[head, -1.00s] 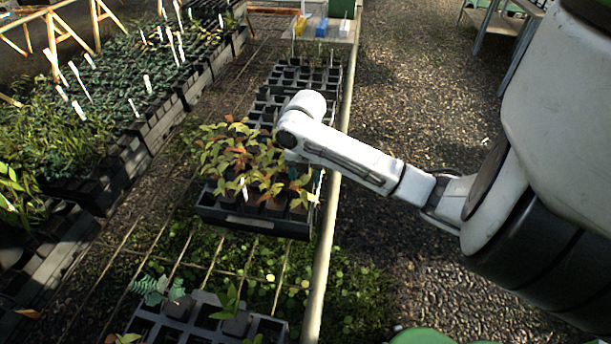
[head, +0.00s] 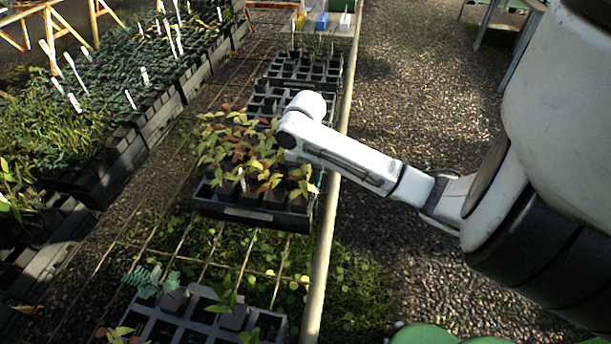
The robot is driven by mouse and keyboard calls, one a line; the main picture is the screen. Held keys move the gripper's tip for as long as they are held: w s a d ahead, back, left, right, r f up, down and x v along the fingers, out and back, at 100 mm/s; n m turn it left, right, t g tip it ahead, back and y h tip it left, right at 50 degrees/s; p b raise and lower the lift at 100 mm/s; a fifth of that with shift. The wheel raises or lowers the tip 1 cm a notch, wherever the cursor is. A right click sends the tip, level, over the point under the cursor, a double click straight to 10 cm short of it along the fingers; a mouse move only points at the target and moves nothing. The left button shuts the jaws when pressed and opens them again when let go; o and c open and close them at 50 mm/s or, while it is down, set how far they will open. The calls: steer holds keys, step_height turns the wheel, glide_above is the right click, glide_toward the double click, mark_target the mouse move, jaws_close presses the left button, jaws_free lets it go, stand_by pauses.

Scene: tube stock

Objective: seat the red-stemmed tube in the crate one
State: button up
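A crate (head: 262,217) of tubes with yellow-green and reddish-leaved plants (head: 238,155) stands on the wire bench, left of and below my arm's elbow. Another crate (head: 190,325), with many empty cells, a blue-green plant (head: 150,281) and a few leafy tubes, sits at the bottom edge. I cannot tell which crate is crate one, and no red stem can be made out. My gripper is not visible; the forearm beyond the white elbow is hidden behind the elbow and the leaves.
More dark crates (head: 268,104) with mostly empty cells continue up the bench. A pale rail (head: 324,245) edges the bench on the right, with open gravel (head: 420,120) beyond. Packed seedling trays (head: 160,120) with white labels fill the left. A metal table stands at upper right.

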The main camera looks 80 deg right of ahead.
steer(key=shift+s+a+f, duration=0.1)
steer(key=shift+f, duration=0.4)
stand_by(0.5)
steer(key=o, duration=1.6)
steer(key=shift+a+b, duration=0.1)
steer(key=shift+b, duration=0.2)
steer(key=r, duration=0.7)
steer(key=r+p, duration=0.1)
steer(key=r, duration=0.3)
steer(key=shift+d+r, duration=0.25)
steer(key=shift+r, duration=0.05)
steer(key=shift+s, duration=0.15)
